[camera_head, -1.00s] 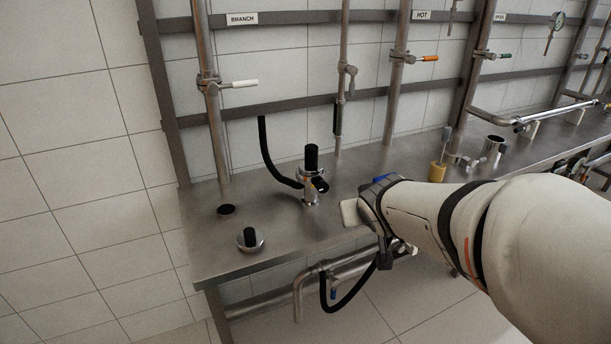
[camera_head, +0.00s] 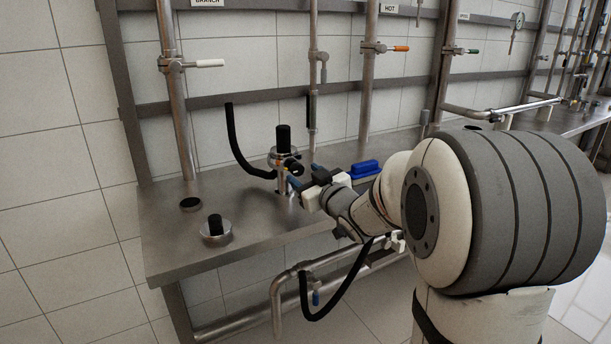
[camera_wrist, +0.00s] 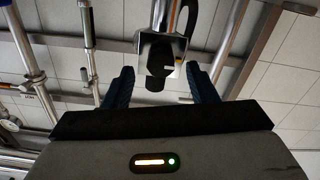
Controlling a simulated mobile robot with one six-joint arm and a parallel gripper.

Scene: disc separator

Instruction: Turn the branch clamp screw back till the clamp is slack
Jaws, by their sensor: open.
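The upright metal fitting (camera_head: 283,156) with a black cap stands on the bench, with a black hose joined to its side. A small dark knob-like part (camera_head: 293,168) sticks out of its right side. My gripper (camera_head: 298,180) is just right of the fitting, pointing at it. In the wrist view its two dark blue fingers (camera_wrist: 160,75) are open. A shiny metal clamp body (camera_wrist: 163,50) with a dark rounded end (camera_wrist: 155,84) shows in the gap between them. The fingers look apart from it on both sides. I cannot make out the screw thread or how tight the clamp is.
A loose round metal piece with a black knob (camera_head: 216,229) and a dark hole (camera_head: 190,204) are on the bench's left. A blue object (camera_head: 365,168) lies behind my wrist. The white-handled valve (camera_head: 190,64) is on the pipe behind. Pipework and a hose (camera_head: 335,305) run below the front edge.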

